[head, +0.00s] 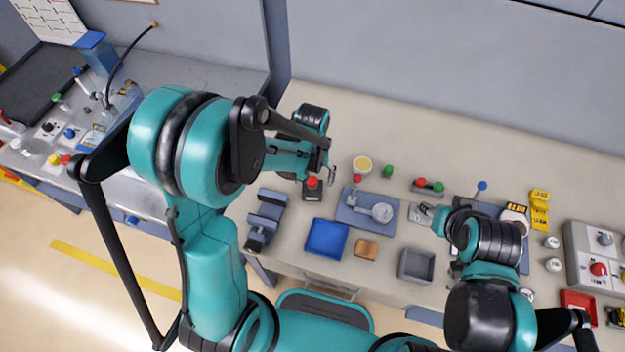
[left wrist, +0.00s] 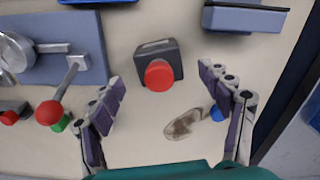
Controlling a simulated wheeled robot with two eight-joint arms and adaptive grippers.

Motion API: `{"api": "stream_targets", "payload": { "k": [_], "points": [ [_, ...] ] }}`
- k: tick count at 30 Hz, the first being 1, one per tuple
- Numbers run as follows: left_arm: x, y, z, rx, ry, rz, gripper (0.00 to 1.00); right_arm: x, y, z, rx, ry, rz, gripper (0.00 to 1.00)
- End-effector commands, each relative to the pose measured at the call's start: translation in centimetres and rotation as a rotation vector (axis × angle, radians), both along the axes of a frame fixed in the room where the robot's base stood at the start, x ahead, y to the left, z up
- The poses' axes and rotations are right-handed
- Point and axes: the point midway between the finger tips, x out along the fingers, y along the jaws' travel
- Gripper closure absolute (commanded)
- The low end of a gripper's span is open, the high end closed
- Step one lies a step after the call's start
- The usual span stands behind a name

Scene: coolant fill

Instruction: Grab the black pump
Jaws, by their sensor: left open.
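A black block with a round red top (left wrist: 158,72), apparently the black pump, stands on the table in the left wrist view. It also shows in the head view as the dark block with a red top (head: 313,193), just below my left gripper (head: 326,172). In the left wrist view my left gripper (left wrist: 163,88) is open, with a finger on either side of the view. The block lies between and beyond the fingertips, with gaps on both sides. Nothing is held. My right gripper (head: 430,213) is at the right, small and partly hidden by its arm.
A blue-grey plate (left wrist: 60,70) with a red-knobbed lever (left wrist: 50,112) is left of the block. A blue-grey fixture (left wrist: 245,18) is at its upper right. A brownish flat patch (left wrist: 185,124) lies between the fingers.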

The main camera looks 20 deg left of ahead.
Motion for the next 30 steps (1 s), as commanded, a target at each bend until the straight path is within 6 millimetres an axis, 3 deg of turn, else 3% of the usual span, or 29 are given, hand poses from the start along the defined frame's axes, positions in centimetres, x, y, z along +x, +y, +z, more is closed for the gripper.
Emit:
{"api": "stream_targets", "payload": {
  "k": [12,22,23,27,30],
  "points": [
    [0.2,-0.1,-6.0,0.000,-0.002,0.000,0.22,0.0,0.0,-1.9,0.000,0.000,0.000,0.60],
    [0.1,-0.1,-6.8,-0.001,-0.002,0.000,0.22,0.0,0.0,-1.9,0.000,0.000,0.000,0.60],
    [0.1,-0.1,-6.8,-0.001,-0.002,0.000,0.25,0.0,0.0,-1.9,0.000,0.000,0.000,0.60],
    [0.2,-0.1,-6.8,-0.001,-0.002,0.000,0.62,0.0,0.0,-1.9,0.000,0.000,0.000,0.60],
    [0.2,-0.1,-6.8,-0.001,-0.002,0.000,0.83,0.0,0.0,-1.9,0.000,0.000,0.000,0.60]
  ]
}}
